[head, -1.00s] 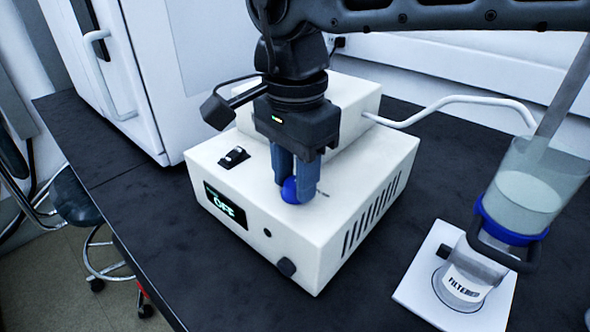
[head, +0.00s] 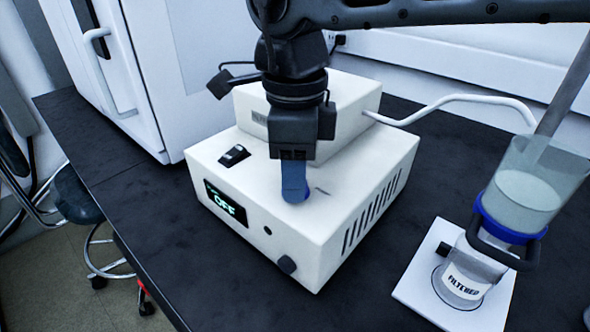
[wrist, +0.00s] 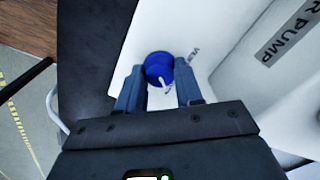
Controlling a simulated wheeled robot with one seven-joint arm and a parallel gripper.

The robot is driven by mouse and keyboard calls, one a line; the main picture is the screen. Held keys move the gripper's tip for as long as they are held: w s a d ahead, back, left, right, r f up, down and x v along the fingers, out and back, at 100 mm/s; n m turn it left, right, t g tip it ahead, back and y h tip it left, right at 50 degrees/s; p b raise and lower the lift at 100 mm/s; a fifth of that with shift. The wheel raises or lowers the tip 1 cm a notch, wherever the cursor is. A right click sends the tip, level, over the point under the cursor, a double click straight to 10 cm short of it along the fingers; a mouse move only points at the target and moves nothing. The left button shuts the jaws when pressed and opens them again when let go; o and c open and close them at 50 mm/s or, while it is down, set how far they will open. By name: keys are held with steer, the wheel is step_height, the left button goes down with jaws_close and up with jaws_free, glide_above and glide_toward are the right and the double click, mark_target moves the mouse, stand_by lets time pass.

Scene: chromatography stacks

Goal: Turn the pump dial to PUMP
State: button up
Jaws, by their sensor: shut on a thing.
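The blue pump dial (wrist: 158,68) sits on top of the white pump box (head: 345,225). In the wrist view it lies between the fingertips of my gripper (wrist: 160,88), with a white pointer mark on it. In the head view my gripper (head: 294,192) points straight down and its blue fingers mostly hide the dial. My gripper is shut on the dial. The box's front display (head: 226,205) reads OFF. Lettering beside the dial in the wrist view is too small to read fully.
A black rocker switch (head: 234,155) is on the box top, left of my gripper. A filter flask labelled FILTERED (head: 463,283) stands at right on a white plate. A white hose (head: 455,100) runs from the box towards it. A white cabinet stands at back left.

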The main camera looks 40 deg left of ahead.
steer(key=shift+w+m, duration=0.1)
steer(key=shift+m, duration=0.3)
steer(key=o, duration=1)
steer(key=shift+o, duration=0.2)
step_height(320, 180, up, 8)
steer(key=shift+f+p, duration=0.1)
steer(key=shift+p, duration=0.2)
